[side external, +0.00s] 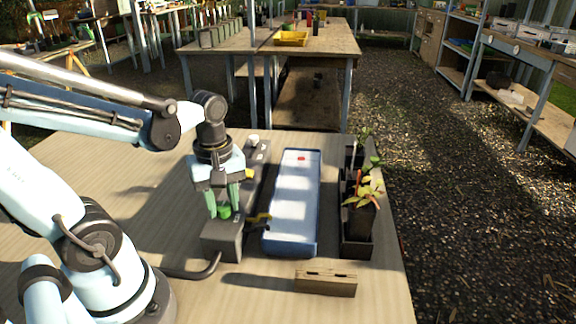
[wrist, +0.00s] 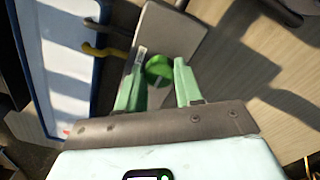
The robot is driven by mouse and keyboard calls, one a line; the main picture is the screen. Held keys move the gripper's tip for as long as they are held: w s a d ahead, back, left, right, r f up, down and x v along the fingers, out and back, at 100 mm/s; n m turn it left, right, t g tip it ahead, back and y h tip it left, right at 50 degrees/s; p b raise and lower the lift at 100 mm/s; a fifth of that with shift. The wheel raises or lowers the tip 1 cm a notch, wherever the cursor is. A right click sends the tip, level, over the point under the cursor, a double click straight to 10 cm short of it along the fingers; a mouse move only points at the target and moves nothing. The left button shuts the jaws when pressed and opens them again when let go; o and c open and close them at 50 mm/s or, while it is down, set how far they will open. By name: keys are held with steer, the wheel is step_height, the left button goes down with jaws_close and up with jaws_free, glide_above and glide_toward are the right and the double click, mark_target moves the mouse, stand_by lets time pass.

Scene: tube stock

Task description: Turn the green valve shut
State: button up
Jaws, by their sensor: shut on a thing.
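The green valve (side external: 224,211) sits on top of a grey block (side external: 222,240) at the near end of a long dark manifold on the table. My gripper (side external: 223,207) points down over it, with a green finger on either side. In the wrist view the round green valve (wrist: 158,70) shows between the fingertips of my gripper (wrist: 158,72). The fingers are shut on the valve. Part of the valve's sides is hidden by the fingers.
A blue-rimmed white tray (side external: 266,240) lies just right of the manifold. A black planter (side external: 356,243) with seedlings stands further right. A wooden block (side external: 326,282) lies in front. A yellow-handled lever (side external: 262,217) sticks out beside the grey block.

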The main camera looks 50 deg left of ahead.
mark_target(222, 206)
steer(key=m, duration=0.4)
steer(key=shift+m, duration=0.3)
steer(key=m, duration=0.4)
steer(key=shift+m, duration=0.3)
steer(key=m, duration=0.4)
steer(key=shift+m, duration=0.3)
steer(key=shift+a+m, duration=0.1)
steer(key=shift+m, duration=2)
steer(key=o, duration=1)
steer(key=shift+o, duration=0.2)
step_height(222, 206, up, 12)
